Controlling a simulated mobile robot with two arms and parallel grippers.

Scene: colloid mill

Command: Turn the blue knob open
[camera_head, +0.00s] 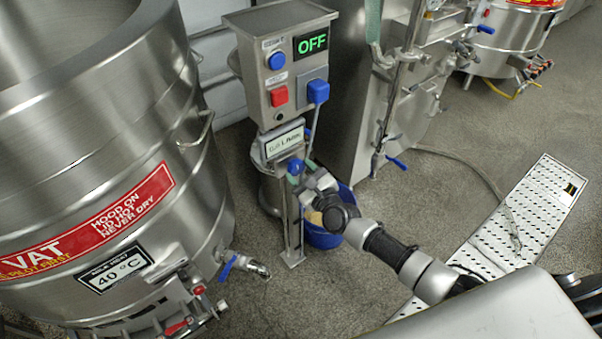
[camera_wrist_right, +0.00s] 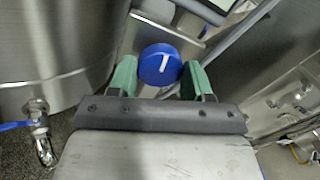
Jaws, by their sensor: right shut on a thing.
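The blue knob (camera_wrist_right: 160,65) is round, with a white line on its face that runs nearly upright, slightly tilted, in the right wrist view. In the head view the knob (camera_head: 295,167) sits low on the mill's stand, below the control box. My right gripper (camera_wrist_right: 159,78) has its two green fingers on either side of the knob and is shut on it. In the head view my right gripper (camera_head: 298,181) reaches the knob from the lower right, and its wrist hides part of the stand. My left gripper is not in view.
The control box (camera_head: 283,65) above shows a green OFF display (camera_head: 311,43), a blue button and a red button. A large steel vat (camera_head: 100,130) stands at left with a blue-handled tap (camera_head: 228,266). A blue bucket (camera_head: 322,238) stands behind my gripper. A perforated ramp (camera_head: 530,215) lies at right.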

